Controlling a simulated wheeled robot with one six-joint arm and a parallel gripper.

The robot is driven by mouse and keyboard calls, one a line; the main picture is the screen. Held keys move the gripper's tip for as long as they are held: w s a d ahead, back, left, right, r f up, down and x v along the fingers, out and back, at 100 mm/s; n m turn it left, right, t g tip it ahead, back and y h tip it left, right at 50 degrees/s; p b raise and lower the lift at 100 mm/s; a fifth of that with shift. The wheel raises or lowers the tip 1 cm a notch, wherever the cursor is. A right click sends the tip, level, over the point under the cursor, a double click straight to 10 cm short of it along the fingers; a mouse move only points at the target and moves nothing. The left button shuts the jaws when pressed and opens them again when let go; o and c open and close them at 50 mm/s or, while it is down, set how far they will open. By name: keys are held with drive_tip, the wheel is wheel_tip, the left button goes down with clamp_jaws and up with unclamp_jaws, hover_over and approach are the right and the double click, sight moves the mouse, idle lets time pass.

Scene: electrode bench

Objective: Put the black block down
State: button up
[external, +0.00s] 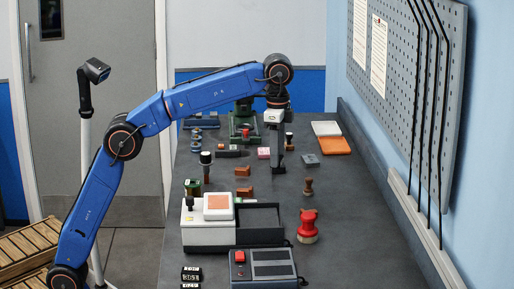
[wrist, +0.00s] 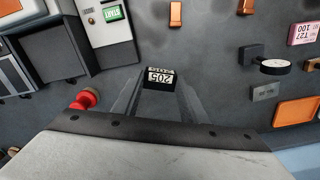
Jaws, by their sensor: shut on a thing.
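The black block (wrist: 160,77) with a white label reading 205 shows in the wrist view, between the tips of my gripper (wrist: 158,88). The two grey fingers are shut on it from its left and right. In the external view my gripper (external: 278,168) points straight down over the right middle of the bench. The block cannot be made out clearly there against the dark fingers. Whether the block touches the bench top I cannot tell.
On the dark bench (external: 350,220) stand a red-handled stamp (external: 307,228), a wooden stamp (external: 308,187), a grey block (external: 310,160), an orange tray (external: 335,146) and a white machine (external: 207,232). Copper blocks (wrist: 175,14) lie beyond the block. Bare bench surrounds the fingertips.

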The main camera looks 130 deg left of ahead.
drive_tip(key=s+a+f+n, duration=0.2)
drive_tip(key=s+a+n, duration=0.2)
drive_tip(key=s+a, duration=0.55)
drive_tip(key=shift+w+a+f, duration=0.3)
drive_tip(key=shift+f, duration=1.4)
drive_tip(key=shift+w+a+f, duration=0.3)
drive_tip(key=shift+w+f, duration=0.05)
drive_tip(key=shift+f, duration=1.35)
drive_tip(key=shift+w+a+f, duration=0.3)
drive_tip(key=shift+f, duration=1.4)
drive_tip(key=shift+f, duration=0.1)
drive_tip(key=o, duration=1.3)
drive_tip(key=shift+c, duration=0.2)
wheel_tip(320, 180, up, 12)
